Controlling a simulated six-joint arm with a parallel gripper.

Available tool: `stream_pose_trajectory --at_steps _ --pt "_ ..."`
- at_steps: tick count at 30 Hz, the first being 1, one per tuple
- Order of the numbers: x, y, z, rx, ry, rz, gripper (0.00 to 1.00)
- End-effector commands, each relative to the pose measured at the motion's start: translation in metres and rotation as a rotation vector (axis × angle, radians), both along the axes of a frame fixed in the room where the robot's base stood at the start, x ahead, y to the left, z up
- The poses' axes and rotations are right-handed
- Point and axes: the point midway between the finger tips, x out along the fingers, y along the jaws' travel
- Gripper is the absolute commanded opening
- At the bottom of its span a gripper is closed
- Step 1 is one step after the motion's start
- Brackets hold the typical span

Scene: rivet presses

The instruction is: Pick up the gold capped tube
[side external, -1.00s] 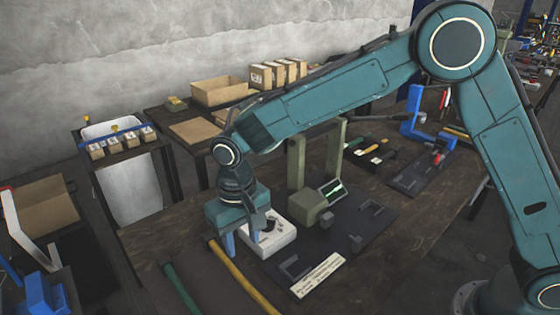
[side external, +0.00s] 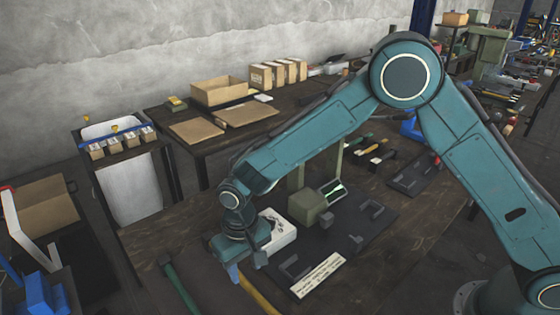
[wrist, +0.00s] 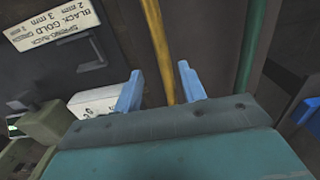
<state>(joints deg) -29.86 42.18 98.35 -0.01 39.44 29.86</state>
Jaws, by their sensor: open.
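A yellow tube (side external: 262,299) lies on the dark wooden bench near its front edge. In the wrist view the yellow tube (wrist: 157,40) runs from the top down between my open fingers. My gripper (side external: 247,268) is open and low over the bench at the tube's far part, and it hides that end. The wrist view shows my gripper (wrist: 159,76) with nothing clasped. I cannot tell the height of the fingers above the tube. A green tube (side external: 178,287) lies to the left of it. No gold cap on either tube can be made out.
A white box (side external: 280,232) stands close beside my gripper. A dark plate (side external: 365,225) bears a green press (side external: 308,207), small brackets and a white label (side external: 318,276). A rack with gold-topped pieces (side external: 122,140) stands beyond the bench at left.

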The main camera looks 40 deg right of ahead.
Motion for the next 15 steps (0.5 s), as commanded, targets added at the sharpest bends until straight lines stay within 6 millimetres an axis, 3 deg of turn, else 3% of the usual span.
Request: stream_pose_trajectory --at_steps 8,15 --pt "0.0 0.0 -0.004 -0.001 0.001 0.0 0.41" --pt "0.003 0.001 -0.026 -0.001 0.002 0.0 0.41"
